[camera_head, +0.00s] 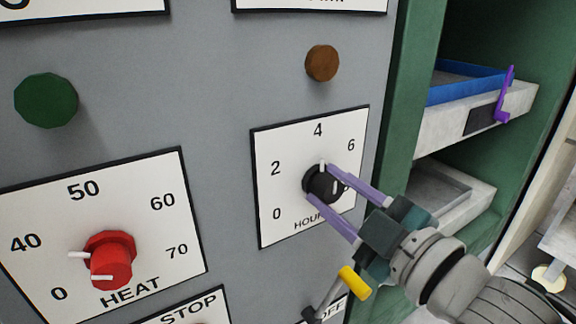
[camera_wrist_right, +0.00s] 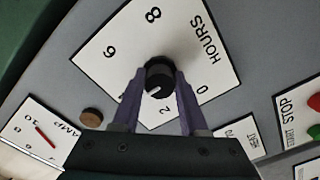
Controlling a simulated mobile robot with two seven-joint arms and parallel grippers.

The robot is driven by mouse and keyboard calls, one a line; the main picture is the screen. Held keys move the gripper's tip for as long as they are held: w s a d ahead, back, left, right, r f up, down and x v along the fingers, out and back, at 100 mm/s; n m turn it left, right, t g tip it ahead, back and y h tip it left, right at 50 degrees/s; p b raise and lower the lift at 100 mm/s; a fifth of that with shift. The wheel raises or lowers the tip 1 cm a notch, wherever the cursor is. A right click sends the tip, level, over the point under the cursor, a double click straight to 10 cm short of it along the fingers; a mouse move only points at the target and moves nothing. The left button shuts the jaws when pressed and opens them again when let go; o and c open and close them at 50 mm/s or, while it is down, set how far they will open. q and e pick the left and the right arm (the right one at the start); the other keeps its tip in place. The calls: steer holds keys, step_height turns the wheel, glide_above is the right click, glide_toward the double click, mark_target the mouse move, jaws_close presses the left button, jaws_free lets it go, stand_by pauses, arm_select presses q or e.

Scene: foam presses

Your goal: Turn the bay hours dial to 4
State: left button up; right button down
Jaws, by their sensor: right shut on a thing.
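The bay hours dial is a black knob (camera_head: 323,187) on a white HOURS plate (camera_head: 272,146) marked 0, 2, 4, 6 and, in the right wrist view, 8. Its white pointer stands nearly straight up, toward the 4. My right gripper (camera_head: 322,184) is shut on the knob, one purple finger on each side. In the right wrist view, the knob (camera_wrist_right: 159,77) sits between the fingertips and its white line points left and slightly down. The 4 is hidden there behind a finger. My left gripper is not in view.
A red HEAT knob (camera_head: 109,262) is at lower left, a green round button (camera_head: 46,100) at upper left and a brown one (camera_head: 322,63) above the HOURS plate. A yellow-ended piece (camera_head: 354,280) is below my gripper. Green shelving with a blue tray (camera_head: 468,85) stands at right.

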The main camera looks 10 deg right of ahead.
stand_by(0.3)
steer(key=shift+c, duration=2.2)
jaws_free()
steer(key=v, duration=1)
